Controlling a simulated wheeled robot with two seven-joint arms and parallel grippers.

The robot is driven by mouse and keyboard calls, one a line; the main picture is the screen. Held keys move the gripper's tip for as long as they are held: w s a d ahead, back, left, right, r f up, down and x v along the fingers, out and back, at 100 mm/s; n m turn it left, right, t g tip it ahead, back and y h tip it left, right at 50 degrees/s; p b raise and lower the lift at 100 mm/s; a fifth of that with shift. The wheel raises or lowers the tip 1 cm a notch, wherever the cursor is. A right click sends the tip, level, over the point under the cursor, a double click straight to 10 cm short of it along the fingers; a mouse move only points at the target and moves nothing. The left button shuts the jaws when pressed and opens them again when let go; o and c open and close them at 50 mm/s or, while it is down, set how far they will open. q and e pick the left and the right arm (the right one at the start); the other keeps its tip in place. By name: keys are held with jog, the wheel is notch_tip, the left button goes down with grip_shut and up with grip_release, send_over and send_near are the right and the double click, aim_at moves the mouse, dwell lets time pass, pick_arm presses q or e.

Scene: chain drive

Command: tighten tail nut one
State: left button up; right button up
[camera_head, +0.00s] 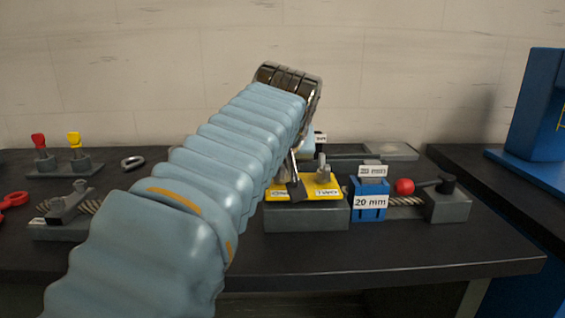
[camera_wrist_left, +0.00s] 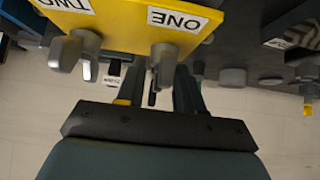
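A yellow plate (camera_head: 322,190) with labels ONE and TWO lies on a grey block (camera_head: 306,218) in the middle of the bench. In the left wrist view the plate (camera_wrist_left: 135,22) is at the top, with a grey winged nut (camera_wrist_left: 163,58) beside ONE and another nut (camera_wrist_left: 75,50) beside TWO. The TWO nut also stands upright in the head view (camera_head: 322,168). My left gripper (camera_head: 294,186) points down at the ONE side, largely covering that nut. In the wrist view its dark fingers (camera_wrist_left: 160,75) are apart, with nut one between their tips; contact cannot be told.
A blue 20 mm block (camera_head: 369,209), a red ball (camera_head: 404,186) and a grey clamp block (camera_head: 447,205) stand right of the plate. Red and yellow-topped pegs (camera_head: 74,140) and a shackle (camera_head: 132,163) are at left. The bench front (camera_head: 400,255) is clear.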

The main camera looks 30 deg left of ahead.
pick_arm(q)
grip_shut()
